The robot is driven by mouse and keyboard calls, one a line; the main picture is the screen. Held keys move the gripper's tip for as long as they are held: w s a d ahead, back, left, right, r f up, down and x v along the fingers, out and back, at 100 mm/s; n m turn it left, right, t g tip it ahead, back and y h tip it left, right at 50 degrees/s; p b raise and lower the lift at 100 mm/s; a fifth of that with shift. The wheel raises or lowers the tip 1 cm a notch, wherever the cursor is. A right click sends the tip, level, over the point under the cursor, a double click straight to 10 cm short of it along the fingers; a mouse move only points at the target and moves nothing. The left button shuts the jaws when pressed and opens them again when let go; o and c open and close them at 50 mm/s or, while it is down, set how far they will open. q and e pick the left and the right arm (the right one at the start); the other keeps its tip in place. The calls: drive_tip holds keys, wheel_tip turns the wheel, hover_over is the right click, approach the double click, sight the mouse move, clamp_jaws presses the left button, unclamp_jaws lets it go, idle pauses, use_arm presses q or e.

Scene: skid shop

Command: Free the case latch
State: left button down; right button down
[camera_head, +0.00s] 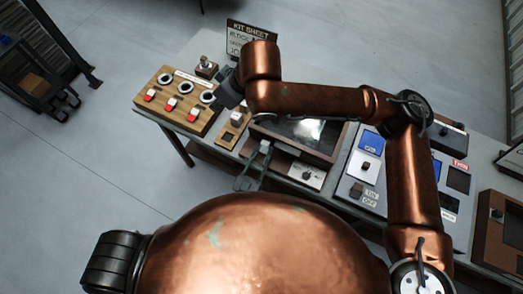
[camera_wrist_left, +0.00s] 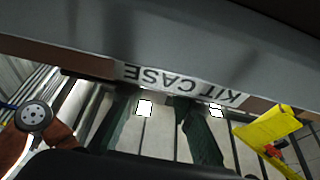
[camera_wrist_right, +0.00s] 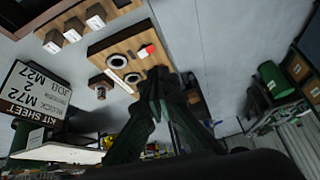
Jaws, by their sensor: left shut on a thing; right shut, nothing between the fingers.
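The kit case (camera_head: 332,147) is a brown wooden box with a dark, glossy top on the bench. Its "KIT CASE" label (camera_wrist_left: 180,84) shows upside down in the left wrist view. A small pale piece at the case's front left, seemingly the case latch (camera_head: 265,146), is partly hidden by my left gripper (camera_head: 258,160). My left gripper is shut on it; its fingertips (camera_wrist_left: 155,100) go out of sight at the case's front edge. My right gripper (camera_head: 229,92) is shut and empty, above the bench between the wooden switch board and the case.
The wooden board (camera_head: 165,84) with red switches and rings is at the left. A kit sheet sign (camera_head: 249,32) stands behind. A grey panel (camera_head: 345,190) with blue screens lies right of the case. My right arm crosses above the case.

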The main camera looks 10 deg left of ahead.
use_arm(q)
drive_tip(key=shift+f, duration=0.15)
use_arm(e)
drive_tip(key=s+d+f+h, duration=0.4)
drive_tip(key=s+d+f, duration=0.1)
drive_tip(key=f, duration=0.2)
drive_tip(key=n+t+h, duration=0.1)
drive_tip(key=t+h, duration=0.1)
drive_tip(key=h, duration=0.1)
approach(263, 152)
drive_tip(key=x, duration=0.7)
drive_tip(key=shift+s, duration=0.1)
